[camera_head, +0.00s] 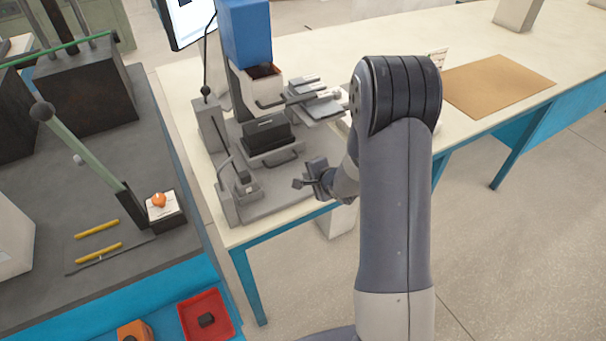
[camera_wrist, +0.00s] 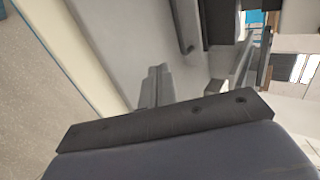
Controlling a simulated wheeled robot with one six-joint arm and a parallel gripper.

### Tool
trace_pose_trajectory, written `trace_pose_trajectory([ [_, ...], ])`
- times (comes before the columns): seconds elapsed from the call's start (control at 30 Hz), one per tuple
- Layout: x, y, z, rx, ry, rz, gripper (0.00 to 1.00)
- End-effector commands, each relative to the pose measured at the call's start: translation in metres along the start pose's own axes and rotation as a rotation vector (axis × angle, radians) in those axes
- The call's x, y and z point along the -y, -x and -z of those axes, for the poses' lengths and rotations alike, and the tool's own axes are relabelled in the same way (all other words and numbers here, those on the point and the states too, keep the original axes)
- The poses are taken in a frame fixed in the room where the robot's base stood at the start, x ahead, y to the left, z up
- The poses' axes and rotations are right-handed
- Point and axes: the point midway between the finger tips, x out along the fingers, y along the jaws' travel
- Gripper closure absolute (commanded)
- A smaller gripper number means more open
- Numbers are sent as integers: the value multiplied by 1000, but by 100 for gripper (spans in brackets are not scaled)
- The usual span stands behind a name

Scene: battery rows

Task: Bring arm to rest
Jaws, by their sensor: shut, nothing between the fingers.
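My arm rises at the right of the head view, bends at its dark elbow and reaches down to the left. My gripper (camera_head: 299,184) is over the front part of a grey machine base on the cream table. In the wrist view its two fingers (camera_wrist: 156,78) are together, with nothing between them. Whether the fingertips touch the base plate cannot be told.
The blue-headed machine (camera_head: 245,35) stands just behind my gripper, with a dark block (camera_head: 266,133) on its base. A dark bench with a lever (camera_head: 82,150) and a red tray (camera_head: 205,317) are at left. A brown mat (camera_head: 498,82) lies at right.

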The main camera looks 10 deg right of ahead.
Motion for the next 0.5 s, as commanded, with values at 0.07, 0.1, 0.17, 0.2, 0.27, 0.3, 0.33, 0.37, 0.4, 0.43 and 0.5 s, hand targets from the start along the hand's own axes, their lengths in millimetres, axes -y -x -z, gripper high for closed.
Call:
trace_pose_trajectory([
  [0.07, 1, 11, 1, -2, -1, 1, 100],
  [0.1, 1, 15, 1, -2, -1, 1, 100],
  [0.17, 0, 20, 1, -1, -1, 0, 100],
  [0.2, 0, 22, 0, -1, 0, 0, 100],
  [0.27, 0, 24, 0, -1, 0, 0, 100],
  [0.3, 0, 25, 0, 0, 0, 0, 100],
  [0.33, 0, 26, 0, 0, 0, 0, 100],
  [0.37, 0, 26, 0, 0, 0, 0, 100],
  [0.4, 0, 26, 0, 0, 0, 0, 100],
  [0.43, 0, 26, 0, 0, 0, 0, 100],
  [0.5, 0, 26, 0, 0, 0, 0, 100],
])
